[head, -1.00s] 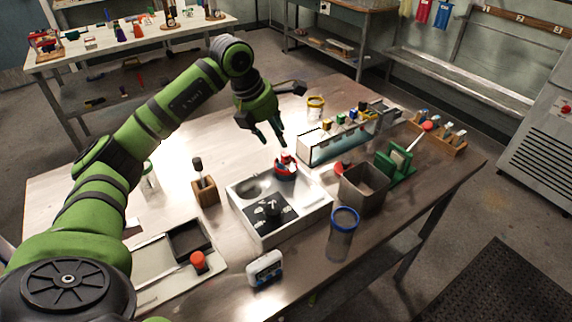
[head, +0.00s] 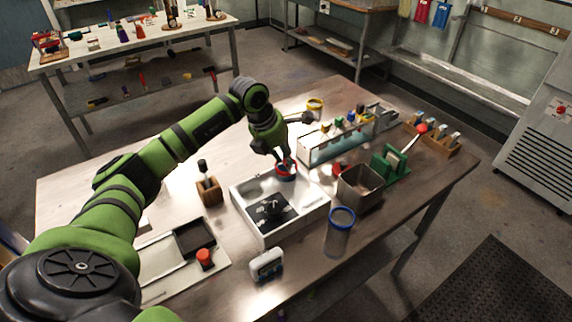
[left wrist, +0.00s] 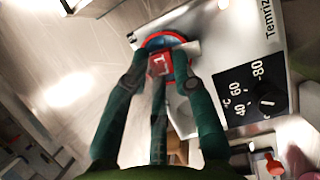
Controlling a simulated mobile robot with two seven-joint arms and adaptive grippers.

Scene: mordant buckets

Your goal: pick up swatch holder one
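Swatch holder one, a small red block marked "1" (left wrist: 159,63), shows in the left wrist view in front of a round blue and red piece (left wrist: 165,40). In the head view this red and blue group (head: 286,171) is at the back corner of the white hotplate unit (head: 310,212). My left gripper (head: 282,158) points down right over it, partly hiding it. In the left wrist view the fingers of my left gripper (left wrist: 158,66) are spread on either side of the red block, and contact is unclear. My right gripper is out of view.
A rack with coloured tops (head: 345,135) stands behind. A metal bin (head: 360,188), a green stand (head: 390,165) and a blue-rimmed jar (head: 340,232) are to the right. A wooden block with a tool (head: 209,190) is left. Bare table lies behind the left arm.

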